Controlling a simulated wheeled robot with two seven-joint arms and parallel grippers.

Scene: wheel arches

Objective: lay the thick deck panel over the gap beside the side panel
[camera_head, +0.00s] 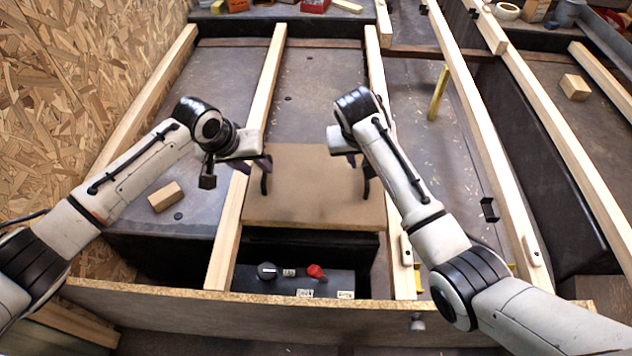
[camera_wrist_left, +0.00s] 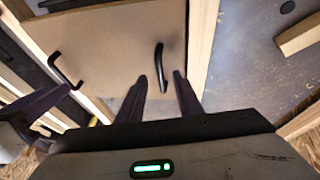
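The thick deck panel (camera_head: 312,195) is a flat brown board with two upright black handles, lying level between two pale wooden rails. It also fills the upper left of the left wrist view (camera_wrist_left: 115,45). My left gripper (camera_head: 262,163) is at the left handle (camera_head: 264,183); in the wrist view its two fingers (camera_wrist_left: 163,85) stand apart, with that handle (camera_wrist_left: 160,65) between their tips. My right gripper (camera_head: 360,165) is at the right handle (camera_head: 367,184); its finger gap is unclear. A dark gap (camera_head: 305,245) shows at the panel's near edge. I cannot tell which surface is the side panel.
A dark box (camera_head: 330,282) with a red knob (camera_head: 315,271) and a black knob sits below the panel's near edge. A chipboard wall (camera_head: 60,110) stands left, a chipboard edge (camera_head: 240,312) in front. A wood block (camera_head: 165,196) lies left; a yellow bar (camera_head: 438,92) stands right.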

